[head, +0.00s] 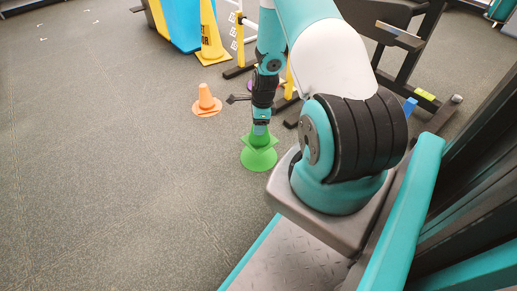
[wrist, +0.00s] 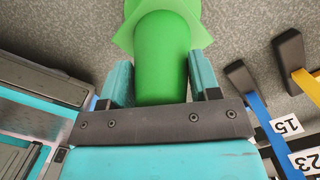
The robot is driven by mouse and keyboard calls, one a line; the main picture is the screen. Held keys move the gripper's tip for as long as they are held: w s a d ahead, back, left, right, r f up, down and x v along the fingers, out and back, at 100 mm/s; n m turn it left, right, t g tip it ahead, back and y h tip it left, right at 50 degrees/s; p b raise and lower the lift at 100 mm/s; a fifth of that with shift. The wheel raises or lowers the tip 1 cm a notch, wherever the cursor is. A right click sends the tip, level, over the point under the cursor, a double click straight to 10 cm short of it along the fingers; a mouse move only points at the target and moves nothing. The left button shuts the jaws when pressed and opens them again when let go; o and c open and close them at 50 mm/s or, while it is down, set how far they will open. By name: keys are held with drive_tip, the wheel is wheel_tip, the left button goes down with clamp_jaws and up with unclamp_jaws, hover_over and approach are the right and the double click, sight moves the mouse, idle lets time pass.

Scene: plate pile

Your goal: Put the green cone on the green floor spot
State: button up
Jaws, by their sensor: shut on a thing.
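The green cone (head: 258,141) is upright, with its narrow part between the fingers of my gripper (head: 260,128) and its wider square base pointing down. In the wrist view the cone (wrist: 161,60) fills the gap between the two teal fingers of my gripper (wrist: 161,82). The green floor spot (head: 259,162) shows directly below and in front of the cone's base in the head view. The base hides its far part. I cannot tell whether the base touches the spot or hangs a little above it. The spot cannot be made out in the wrist view.
An orange cone (head: 206,99) stands on an orange spot (head: 206,112) to the left. A large yellow cone (head: 211,40) stands farther back. A yellow-and-black rack (head: 240,45) and gym equipment (head: 400,40) are behind my arm. The floor at left is clear.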

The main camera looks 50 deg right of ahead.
sight(258, 141)
wheel_tip(258, 141, down, 9)
drive_tip(key=b, duration=0.4)
drive_tip(key=shift+f+b, duration=0.15)
drive_tip(key=shift+b, duration=0.15)
drive_tip(key=shift+f, duration=0.2)
drive_tip(key=o, duration=1.3)
drive_tip(key=shift+c, duration=0.2)
drive_tip(key=shift+r, duration=0.15)
drive_tip(key=r+p, duration=0.2)
drive_tip(key=r, duration=0.2)
drive_tip(key=r+p, duration=0.3)
drive_tip(key=r, duration=0.1)
drive_tip(key=s+d+r+p, duration=0.1)
drive_tip(key=r+p, duration=0.2)
drive_tip(key=r, duration=0.1)
